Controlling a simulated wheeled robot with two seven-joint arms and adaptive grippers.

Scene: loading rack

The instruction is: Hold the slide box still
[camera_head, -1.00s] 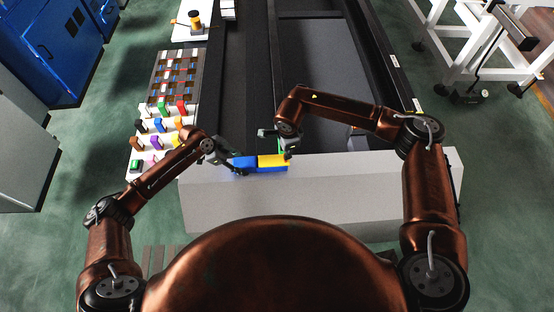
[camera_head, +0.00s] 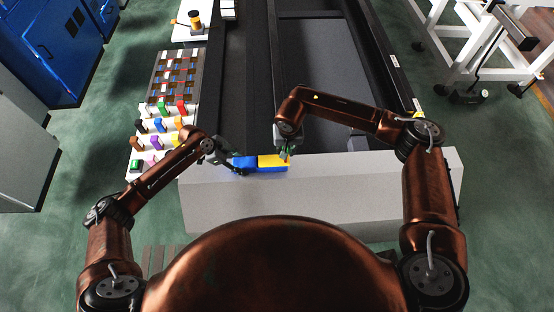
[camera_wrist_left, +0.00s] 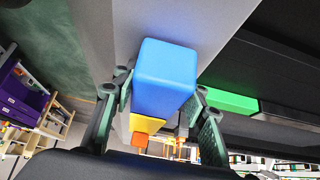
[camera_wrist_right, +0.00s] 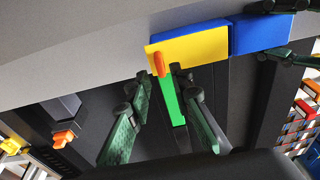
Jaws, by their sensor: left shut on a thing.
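The slide box lies on the pale ledge (camera_head: 370,180), with a blue part (camera_head: 240,163) at its left and a yellow part (camera_head: 272,160) at its right. A blue strip runs along the yellow part's near side. My left gripper (camera_head: 229,161) is shut on the blue part, which also shows between its fingers in the left wrist view (camera_wrist_left: 165,75). An orange knob (camera_wrist_right: 158,64) stands at the yellow part's end. My right gripper (camera_wrist_right: 163,88) is open, its fingertips close to the knob; I cannot tell whether they touch it.
A green strip (camera_wrist_right: 170,100) lies beside the box's yellow end. A white stepped rack (camera_head: 140,155) with several coloured pieces stands at the left. The dark frame (camera_head: 240,90) stretches away beyond the ledge.

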